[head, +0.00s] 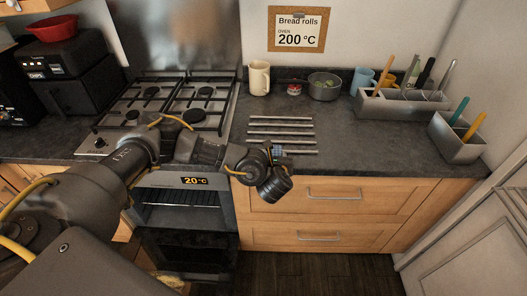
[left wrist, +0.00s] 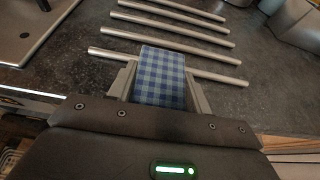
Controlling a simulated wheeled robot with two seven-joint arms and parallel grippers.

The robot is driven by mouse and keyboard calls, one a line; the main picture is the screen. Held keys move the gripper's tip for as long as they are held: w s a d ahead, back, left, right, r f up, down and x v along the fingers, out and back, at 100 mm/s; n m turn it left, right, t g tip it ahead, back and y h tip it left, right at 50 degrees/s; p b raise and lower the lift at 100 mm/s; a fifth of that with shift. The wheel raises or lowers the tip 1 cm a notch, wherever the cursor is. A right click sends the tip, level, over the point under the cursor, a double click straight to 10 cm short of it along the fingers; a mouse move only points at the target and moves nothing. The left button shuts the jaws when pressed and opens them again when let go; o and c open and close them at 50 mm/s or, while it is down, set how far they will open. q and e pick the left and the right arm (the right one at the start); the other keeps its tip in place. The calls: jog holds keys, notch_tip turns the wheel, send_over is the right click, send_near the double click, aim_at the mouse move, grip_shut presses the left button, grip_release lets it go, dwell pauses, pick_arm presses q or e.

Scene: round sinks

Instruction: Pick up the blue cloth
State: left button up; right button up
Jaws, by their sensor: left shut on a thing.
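The blue cloth (left wrist: 160,75) is a blue checked piece in the left wrist view. It sits between the fingers of my left gripper (left wrist: 160,88), which is shut on it. The cloth lies over or just above the nearest metal bars at the counter's front; I cannot tell whether it touches them. In the head view my left gripper (head: 276,160) is at the front edge of the counter, and only a small bit of blue cloth (head: 279,152) shows there, the rest hidden by the wrist. My right gripper is not in view.
Several metal bars (head: 281,126) lie in the counter behind the gripper. A gas hob (head: 133,116) is to the left, above an open oven (head: 185,217) reading 20 °C. A beige mug (head: 259,78), a pot (head: 324,87) and grey utensil holders (head: 400,104) stand farther back and right.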

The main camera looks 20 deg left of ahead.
pick_arm(q)
jog(key=shift+s+d, duration=0.1)
jog(key=shift+s, duration=0.2)
jog(key=o, duration=1)
jog(key=shift+s+a, duration=0.1)
jog(key=shift+a, duration=0.15)
jog(key=shift+d, duration=0.1)
jog(key=shift+s+d+r, duration=0.1)
jog(key=shift+s+d, duration=0.1)
jog(key=shift+s, duration=0.1)
jog(key=v, duration=1)
